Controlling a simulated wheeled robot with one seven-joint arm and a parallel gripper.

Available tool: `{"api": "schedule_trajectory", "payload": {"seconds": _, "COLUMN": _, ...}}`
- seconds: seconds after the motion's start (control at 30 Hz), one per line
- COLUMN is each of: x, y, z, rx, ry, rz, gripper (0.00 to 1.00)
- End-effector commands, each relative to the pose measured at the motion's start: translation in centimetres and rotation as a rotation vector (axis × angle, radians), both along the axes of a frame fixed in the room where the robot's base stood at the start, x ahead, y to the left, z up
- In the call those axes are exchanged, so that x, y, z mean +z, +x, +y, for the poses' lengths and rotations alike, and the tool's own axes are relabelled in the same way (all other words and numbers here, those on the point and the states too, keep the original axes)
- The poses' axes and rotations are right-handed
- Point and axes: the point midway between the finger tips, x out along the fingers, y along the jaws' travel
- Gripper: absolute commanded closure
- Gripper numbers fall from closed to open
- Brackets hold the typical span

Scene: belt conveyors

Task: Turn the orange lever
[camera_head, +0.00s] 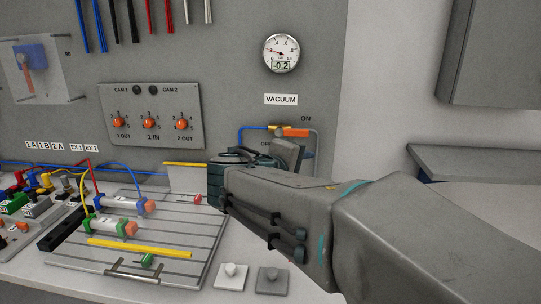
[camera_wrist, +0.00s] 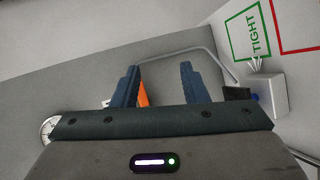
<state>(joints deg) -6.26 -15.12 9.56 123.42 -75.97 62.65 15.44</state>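The orange lever (camera_head: 296,132) is on the grey panel under the VACUUM label, with ON printed above it. In the head view, my gripper and forearm cover the area just below it. In the wrist view, my gripper (camera_wrist: 160,70) has its two dark fingers spread apart. An orange piece of the lever (camera_wrist: 143,94) shows beside the inner side of the left finger, partly hidden by it. I cannot tell whether they touch. Nothing is clamped between the fingers.
A round gauge (camera_head: 281,53) reading -0.2 is above the lever. A panel with orange knobs (camera_head: 150,118) is to the left. A slotted plate (camera_head: 130,250) with cylinders and tubes lies on the bench below. A grey ledge (camera_head: 470,163) stands at right.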

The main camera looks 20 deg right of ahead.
Motion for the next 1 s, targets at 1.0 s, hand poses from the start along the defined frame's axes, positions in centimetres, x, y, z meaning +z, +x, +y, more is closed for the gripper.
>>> {"api": "schedule_trajectory", "payload": {"seconds": 1.0, "x": 1.4, "y": 11.5, "z": -3.2, "rx": 0.121, "ry": -0.279, "rz": -0.163, "gripper": 0.6}}
